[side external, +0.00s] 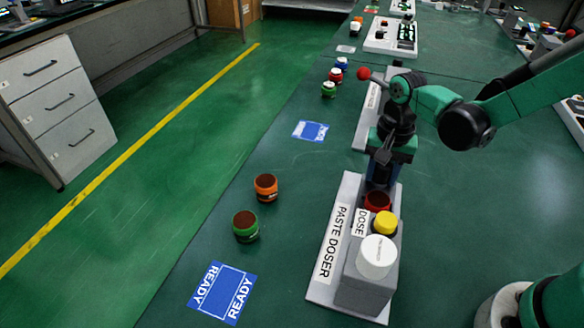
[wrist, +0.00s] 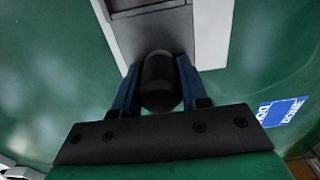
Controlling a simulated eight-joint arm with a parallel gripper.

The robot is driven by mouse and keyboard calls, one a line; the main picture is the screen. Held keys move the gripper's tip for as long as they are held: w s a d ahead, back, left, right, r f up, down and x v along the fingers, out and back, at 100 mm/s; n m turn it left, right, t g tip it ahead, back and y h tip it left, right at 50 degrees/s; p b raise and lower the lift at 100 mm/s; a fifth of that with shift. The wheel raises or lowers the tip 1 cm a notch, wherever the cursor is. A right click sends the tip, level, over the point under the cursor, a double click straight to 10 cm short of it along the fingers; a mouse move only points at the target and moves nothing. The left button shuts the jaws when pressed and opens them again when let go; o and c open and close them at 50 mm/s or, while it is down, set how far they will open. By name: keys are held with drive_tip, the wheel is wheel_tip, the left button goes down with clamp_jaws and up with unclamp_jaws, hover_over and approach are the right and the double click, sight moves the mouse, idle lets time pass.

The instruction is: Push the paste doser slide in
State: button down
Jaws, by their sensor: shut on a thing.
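The paste doser (side external: 325,285) is a grey block on a white base plate, with a white cap (side external: 377,257), a yellow button (side external: 386,223) and a DOSE label. In the wrist view, the blue fingers of my gripper (wrist: 158,82) are shut on a dark rounded slide knob (wrist: 158,68). A grey part of the doser (wrist: 152,35) extends beyond the knob. In the side view the gripper hides the knob.
An orange jar (side external: 266,187) and a green jar (side external: 245,226) stand left of the doser. A blue READY mat (side external: 222,292) lies at the front and another blue mat (side external: 311,131) lies farther back. A red-ball lever (side external: 363,74) stands behind my gripper. The table right of the doser is clear.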

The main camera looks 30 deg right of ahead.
idle(0.4)
drive_tip(key=s+a, duration=0.3)
drive_tip(key=shift+s+a, duration=0.15)
drive_tip(key=shift+a, duration=0.05)
drive_tip(key=shift+c, duration=2.3)
unclamp_jaws()
drive_tip(key=shift+r, duration=0.1)
drive_tip(key=shift+r, duration=2.7)
